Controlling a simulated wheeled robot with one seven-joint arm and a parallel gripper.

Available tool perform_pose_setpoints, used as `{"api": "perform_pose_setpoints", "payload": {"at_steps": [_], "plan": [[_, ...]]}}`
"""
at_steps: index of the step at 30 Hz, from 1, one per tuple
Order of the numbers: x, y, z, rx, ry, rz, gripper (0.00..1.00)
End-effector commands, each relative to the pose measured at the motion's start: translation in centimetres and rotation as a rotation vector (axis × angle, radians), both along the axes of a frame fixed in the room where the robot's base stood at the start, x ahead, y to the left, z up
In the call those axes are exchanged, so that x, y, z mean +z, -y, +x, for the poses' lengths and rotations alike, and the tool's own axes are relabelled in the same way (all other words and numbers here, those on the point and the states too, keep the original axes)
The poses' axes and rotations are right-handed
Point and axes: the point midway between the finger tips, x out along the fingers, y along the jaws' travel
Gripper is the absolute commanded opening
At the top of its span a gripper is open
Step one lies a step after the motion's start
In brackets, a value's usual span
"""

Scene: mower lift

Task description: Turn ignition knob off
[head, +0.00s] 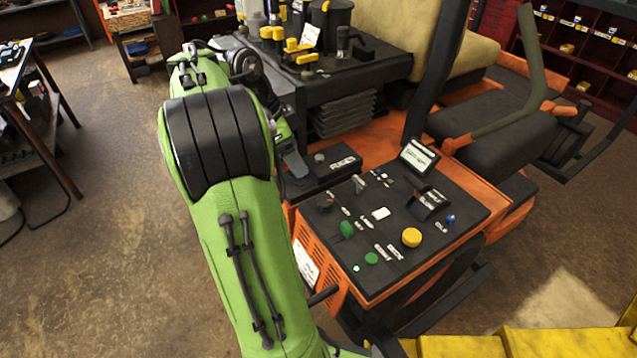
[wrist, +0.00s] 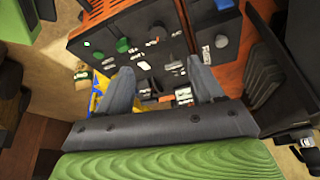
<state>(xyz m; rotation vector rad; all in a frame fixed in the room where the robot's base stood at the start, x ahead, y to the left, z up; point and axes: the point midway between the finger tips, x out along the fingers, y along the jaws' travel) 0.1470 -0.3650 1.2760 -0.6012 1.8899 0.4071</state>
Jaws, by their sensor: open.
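The black control panel (head: 405,262) on the orange mower carries several knobs and buttons. A black knob (head: 324,204) sits near its left edge, with a green knob (head: 346,229) in front of it. A smaller panel behind has a dark round knob (head: 320,157). The labels are too small to read, so I cannot tell which knob is the ignition. My gripper (head: 295,162) is beside the smaller panel, partly hidden by my arm. In the wrist view its two grey fingers are apart and empty, with the black knob (wrist: 157,30) and green knob (wrist: 122,45) beyond them.
A yellow button (head: 411,237), a green button (head: 371,258) and a raised display (head: 418,156) share the main panel. A dark post (head: 434,75) rises behind it. The seat (head: 510,110) is at right. Yellow-capped items crowd the black deck behind. Open floor lies at left.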

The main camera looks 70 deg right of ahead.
Motion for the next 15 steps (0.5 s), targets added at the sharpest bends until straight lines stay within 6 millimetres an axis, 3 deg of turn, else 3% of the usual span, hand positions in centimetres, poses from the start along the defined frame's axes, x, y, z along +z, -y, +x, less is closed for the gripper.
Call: {"api": "perform_pose_setpoints", "payload": {"at_steps": [5,15], "plan": [[-1.8,0.6,-1.0,-0.043,-0.002,-0.001,0.67],[-9.8,2.3,-3.6,-0.037,-0.003,0.004,0.67]]}}
